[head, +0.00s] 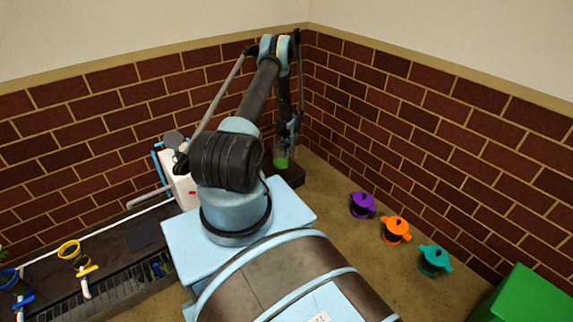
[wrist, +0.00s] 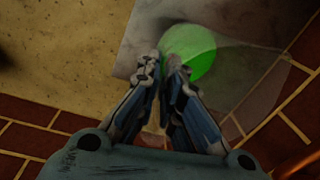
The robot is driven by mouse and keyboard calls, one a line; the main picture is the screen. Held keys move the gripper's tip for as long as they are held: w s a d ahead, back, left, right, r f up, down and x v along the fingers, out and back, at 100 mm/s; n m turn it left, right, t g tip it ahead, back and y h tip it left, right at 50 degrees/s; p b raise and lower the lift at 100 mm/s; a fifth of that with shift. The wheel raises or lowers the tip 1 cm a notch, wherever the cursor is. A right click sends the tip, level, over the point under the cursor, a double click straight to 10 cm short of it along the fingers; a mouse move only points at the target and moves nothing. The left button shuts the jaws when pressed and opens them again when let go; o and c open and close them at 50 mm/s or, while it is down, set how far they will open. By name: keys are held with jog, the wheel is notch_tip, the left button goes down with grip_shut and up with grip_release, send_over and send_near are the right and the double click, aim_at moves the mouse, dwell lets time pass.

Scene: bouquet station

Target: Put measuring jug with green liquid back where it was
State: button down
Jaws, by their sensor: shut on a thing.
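The measuring jug with green liquid (head: 281,161) is clear-walled, in the far corner of the head view. My gripper (head: 289,136) reaches down to it from above and is shut on it. In the wrist view the round green liquid (wrist: 190,52) shows just beyond the fingertips of my gripper (wrist: 167,68), inside the faint see-through jug wall. The jug is at or just above a dark surface (head: 293,179) near the walls; I cannot tell whether it touches it. The jug's handle cannot be made out.
Purple (head: 362,204), orange (head: 396,229) and teal (head: 434,260) lidded pots stand in a row along the right wall. A green box (head: 527,298) is at the lower right. A white unit (head: 181,180) and a dark bench with yellow (head: 72,252) and blue items are at the left.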

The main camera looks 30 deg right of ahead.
jog(key=shift+s+d+f, duration=0.1)
jog(key=shift+s+f, duration=0.05)
jog(key=shift+f, duration=2.65)
jog(key=c, duration=1.8)
grip_release()
jog(key=shift+o, duration=0.2)
